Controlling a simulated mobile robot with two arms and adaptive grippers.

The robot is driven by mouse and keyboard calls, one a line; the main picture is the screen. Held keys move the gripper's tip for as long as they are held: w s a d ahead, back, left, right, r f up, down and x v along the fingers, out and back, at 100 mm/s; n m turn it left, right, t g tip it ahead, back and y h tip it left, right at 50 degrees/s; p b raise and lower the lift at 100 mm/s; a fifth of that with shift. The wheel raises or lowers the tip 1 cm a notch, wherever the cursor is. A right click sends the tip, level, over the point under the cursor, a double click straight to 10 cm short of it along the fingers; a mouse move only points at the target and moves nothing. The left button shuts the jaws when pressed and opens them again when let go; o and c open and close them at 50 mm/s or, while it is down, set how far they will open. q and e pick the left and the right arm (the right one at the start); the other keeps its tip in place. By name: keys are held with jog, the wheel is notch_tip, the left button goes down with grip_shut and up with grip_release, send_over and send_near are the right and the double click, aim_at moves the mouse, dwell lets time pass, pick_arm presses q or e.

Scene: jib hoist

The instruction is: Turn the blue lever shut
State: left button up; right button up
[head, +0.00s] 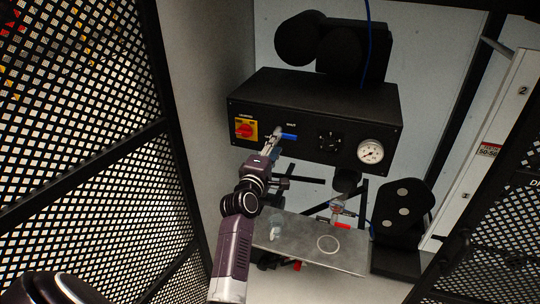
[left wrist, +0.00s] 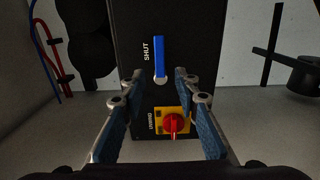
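The blue lever (head: 289,136) is on the front face of a black control box (head: 350,108). It lies level, pointing right from its pivot, with a small label above it. The left wrist view shows the lever (left wrist: 159,55), its round silver pivot and the label SHUT beside it. My left gripper (head: 272,141) is at the box face, near the lever's pivot end. In the left wrist view the gripper (left wrist: 159,76) has its fingers spread, with the pivot seen in the gap; contact cannot be told. My right gripper is not in view.
A red knob on a yellow plate (head: 246,129) is left of the lever. A black dial (head: 328,141) and a white gauge (head: 370,151) are to its right. A metal plate (head: 300,243) lies below. Mesh panels (head: 80,90) stand at left and right.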

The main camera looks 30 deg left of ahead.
pick_arm(q)
jog(key=shift+v, duration=2.75)
jog(key=shift+f, duration=0.1)
